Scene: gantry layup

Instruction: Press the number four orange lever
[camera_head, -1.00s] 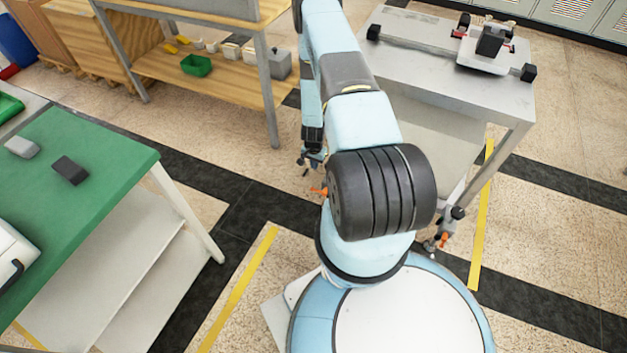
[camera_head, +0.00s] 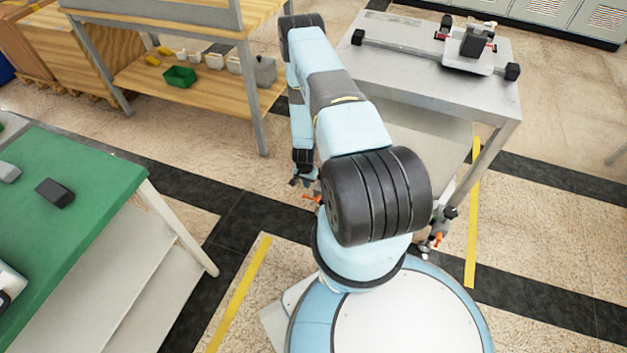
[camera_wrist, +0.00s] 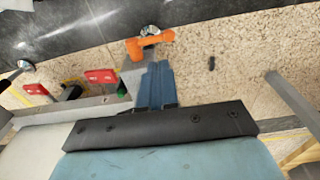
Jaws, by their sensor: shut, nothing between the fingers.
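An orange lever (camera_wrist: 150,45) sits beside a small wheel near the floor, in the upper middle of the wrist view. It also shows in the head view (camera_head: 312,198), partly hidden behind my arm. My gripper (camera_wrist: 160,66) is shut and empty, its blue fingertips just below the lever's right part in the wrist picture. I cannot tell whether they touch it. In the head view my gripper (camera_head: 302,182) hangs low, close to the lever. A second orange lever (camera_head: 437,239) shows low at the cart's near side. No number is readable on either lever.
A grey metal cart (camera_head: 400,62) carries a fixture on top. Two red tags (camera_wrist: 100,76) show left of my fingers in the wrist view. A green-topped table (camera_head: 90,205) stands left, and a wooden shelf (camera_head: 215,95) behind it. Speckled floor lies open between them.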

